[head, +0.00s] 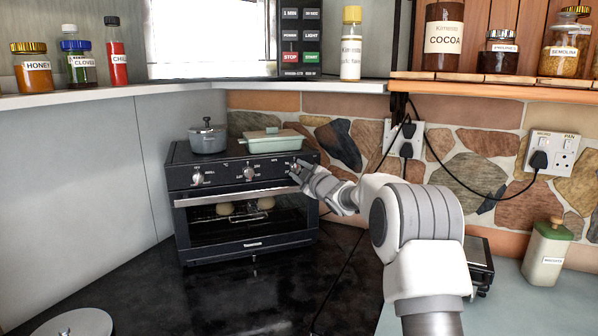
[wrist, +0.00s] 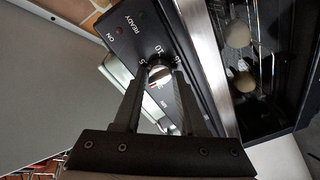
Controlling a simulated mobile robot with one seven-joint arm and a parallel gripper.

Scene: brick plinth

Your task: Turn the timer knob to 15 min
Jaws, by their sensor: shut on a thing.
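The black toaster oven (head: 250,241) stands on the dark counter with its door closed and round pale items inside. The timer knob (wrist: 159,74) is at the right end of its control panel. In the wrist view it sits between my two fingers, with the marks 5, 10 and 15 printed around its far side. My gripper (head: 297,170) is at the right end of the panel in the head view and mostly covers the knob there. It also shows in the wrist view (wrist: 161,80), shut on the knob. I cannot tell exactly which mark the knob points to.
Two other knobs, the left one (head: 197,178) and the middle one (head: 249,173), are on the same panel. A grey pot (head: 208,139) and a pale green lidded dish (head: 270,141) stand on the oven top. A shelf (head: 340,87) overhangs behind. A cable hangs right of the oven.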

